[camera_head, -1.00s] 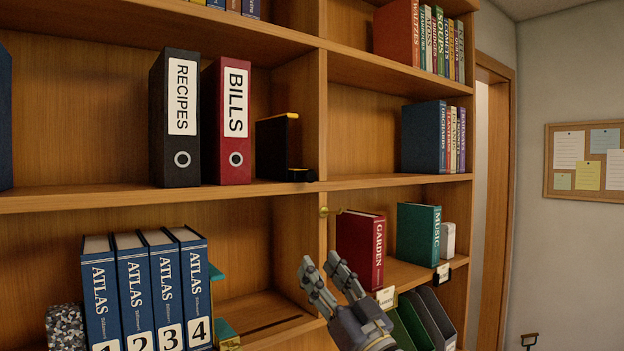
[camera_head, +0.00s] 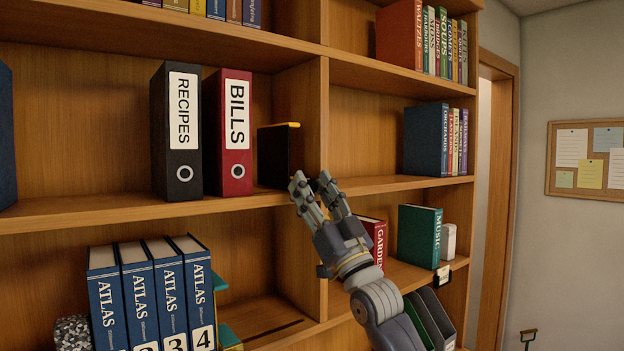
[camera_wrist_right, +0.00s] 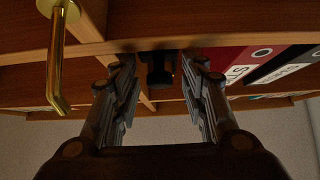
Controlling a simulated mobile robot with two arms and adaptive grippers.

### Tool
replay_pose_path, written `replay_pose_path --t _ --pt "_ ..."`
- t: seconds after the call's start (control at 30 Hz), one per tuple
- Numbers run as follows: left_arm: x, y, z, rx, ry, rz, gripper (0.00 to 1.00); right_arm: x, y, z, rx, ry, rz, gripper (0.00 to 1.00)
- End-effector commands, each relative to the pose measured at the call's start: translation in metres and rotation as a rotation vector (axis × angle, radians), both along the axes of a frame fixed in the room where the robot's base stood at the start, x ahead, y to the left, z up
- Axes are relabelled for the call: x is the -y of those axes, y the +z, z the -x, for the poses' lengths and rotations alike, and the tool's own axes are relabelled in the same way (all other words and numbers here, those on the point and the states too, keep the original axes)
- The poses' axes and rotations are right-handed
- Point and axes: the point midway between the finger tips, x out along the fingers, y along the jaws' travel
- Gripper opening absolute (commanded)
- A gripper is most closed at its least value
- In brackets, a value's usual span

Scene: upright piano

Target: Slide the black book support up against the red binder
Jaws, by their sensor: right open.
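The black book support (camera_head: 274,157), with a yellow top edge, stands on the middle shelf near the vertical divider. A gap separates it from the red binder (camera_head: 236,165) labelled BILLS on its left. My right gripper (camera_head: 314,181) is open and empty at the shelf's front edge, in front of the support's lower right. It hides the support's foot in the head view. In the right wrist view the dark support (camera_wrist_right: 160,72) shows between the open fingers, with the red binder (camera_wrist_right: 228,62) to the right. My left gripper is in neither view.
A black RECIPES binder (camera_head: 184,160) stands left of the red one. The vertical divider (camera_head: 313,115) is close to my right gripper. A brass hook (camera_wrist_right: 60,60) shows at left in the wrist view. Blue ATLAS volumes (camera_head: 135,290) and a red GARDEN book (camera_head: 374,240) stand below.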

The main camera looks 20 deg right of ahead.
Motion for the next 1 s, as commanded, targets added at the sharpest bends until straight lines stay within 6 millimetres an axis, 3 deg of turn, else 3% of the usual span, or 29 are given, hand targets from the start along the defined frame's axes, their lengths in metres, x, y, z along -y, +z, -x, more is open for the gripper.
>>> replay_pose_path --t 0.37,0.4,0.57,0.6,0.77,1.0 --pt "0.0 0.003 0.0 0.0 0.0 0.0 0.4 -0.002 0.005 -0.005 0.0 0.0 0.0 0.4" --pt "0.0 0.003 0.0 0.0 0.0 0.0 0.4 -0.002 0.005 -0.005 0.0 0.0 0.0 0.38" --pt "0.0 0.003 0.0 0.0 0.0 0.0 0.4 -0.002 0.005 -0.005 0.0 0.0 0.0 0.02" --pt "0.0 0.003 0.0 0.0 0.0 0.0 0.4 -0.002 0.005 -0.005 0.0 0.0 0.0 0.0" --pt "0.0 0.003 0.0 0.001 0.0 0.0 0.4 -0.007 0.004 -0.003 -0.001 0.001 0.0 0.0" --pt "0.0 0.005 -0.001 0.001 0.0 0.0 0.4 -0.044 0.004 0.01 -0.001 0.006 -0.003 0.0"
